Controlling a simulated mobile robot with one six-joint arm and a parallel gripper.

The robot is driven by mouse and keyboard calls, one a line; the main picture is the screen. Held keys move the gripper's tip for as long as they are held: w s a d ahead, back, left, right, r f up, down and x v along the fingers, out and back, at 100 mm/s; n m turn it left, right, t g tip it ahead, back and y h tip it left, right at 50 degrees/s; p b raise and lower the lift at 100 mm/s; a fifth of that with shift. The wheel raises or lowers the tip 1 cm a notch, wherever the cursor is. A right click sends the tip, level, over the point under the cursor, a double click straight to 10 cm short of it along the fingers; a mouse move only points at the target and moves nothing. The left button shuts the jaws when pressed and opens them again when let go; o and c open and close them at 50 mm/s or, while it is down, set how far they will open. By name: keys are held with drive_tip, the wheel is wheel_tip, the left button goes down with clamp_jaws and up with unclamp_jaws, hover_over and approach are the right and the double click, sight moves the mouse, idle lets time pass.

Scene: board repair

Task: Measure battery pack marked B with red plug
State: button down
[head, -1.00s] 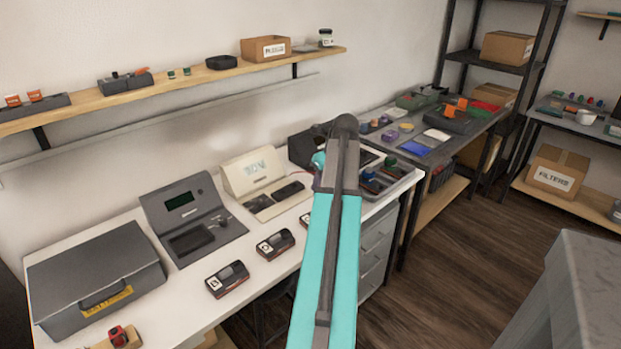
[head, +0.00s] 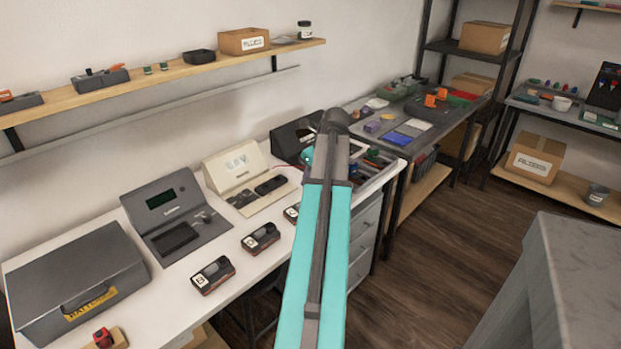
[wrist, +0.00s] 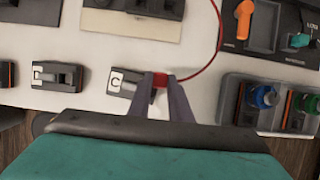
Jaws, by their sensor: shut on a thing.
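My gripper (wrist: 161,88) is shut on the red plug (wrist: 160,80) in the wrist view. A red wire (wrist: 214,52) curves up and right from the plug. The plug is at the right end of a dark battery pack (wrist: 124,82); I cannot tell whether they touch. That pack's white label looks like a C, but it is blurred. Another pack (wrist: 58,77) lies to its left. In the head view, a row of packs runs along the bench: a near pack (head: 212,275), a middle one (head: 260,238) and one partly behind my arm (head: 291,212). Their letters are too small to read surely.
A cream meter (head: 236,166) and a grey device (head: 166,209) stand behind the packs. A dark panel with an orange lever (wrist: 243,20) is at upper right in the wrist view. A compartment tray (wrist: 275,104) lies close to the right of my gripper.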

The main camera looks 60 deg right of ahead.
drive_tip(key=shift+r+p, duration=0.65)
drive_tip(key=shift+p, duration=0.25)
idle(0.3)
